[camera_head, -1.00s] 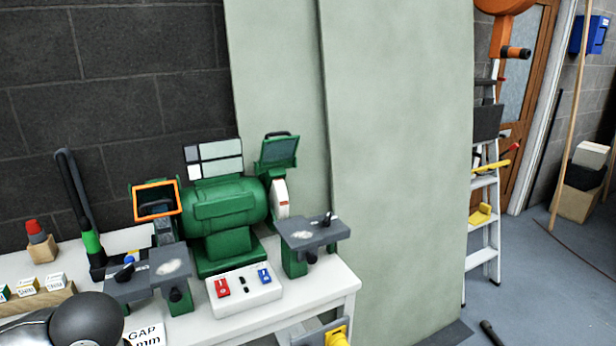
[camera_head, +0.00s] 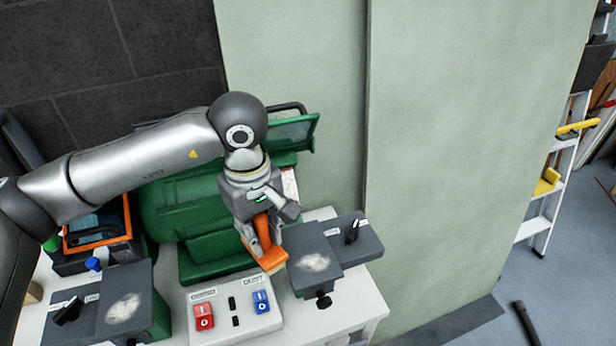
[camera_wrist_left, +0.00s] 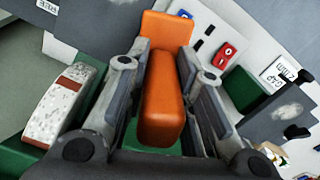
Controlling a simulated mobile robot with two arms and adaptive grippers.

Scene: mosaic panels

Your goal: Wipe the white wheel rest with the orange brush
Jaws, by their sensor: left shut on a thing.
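The orange brush (camera_head: 267,257) is in my left gripper (camera_head: 262,236). Its broad head points down, at the left edge of the right grey rest; I cannot tell whether they touch. This rest (camera_head: 335,250), by the white wheel (camera_head: 290,184), carries a pale dusty patch. In the left wrist view, the brush handle (camera_wrist_left: 162,105) lies between the fingers of my gripper (camera_wrist_left: 160,80). The speckled white wheel (camera_wrist_left: 60,110) is at the left there, and part of the grey rest (camera_wrist_left: 88,28) is at the top left. My right gripper is not in view.
The green grinder (camera_head: 165,215) stands behind, partly hidden by my arm. A switch box (camera_head: 237,308) with red and blue switches sits in front. Another grey rest (camera_head: 110,300) with a dusty patch is at left. A pale panel (camera_head: 470,150) stands right of the bench.

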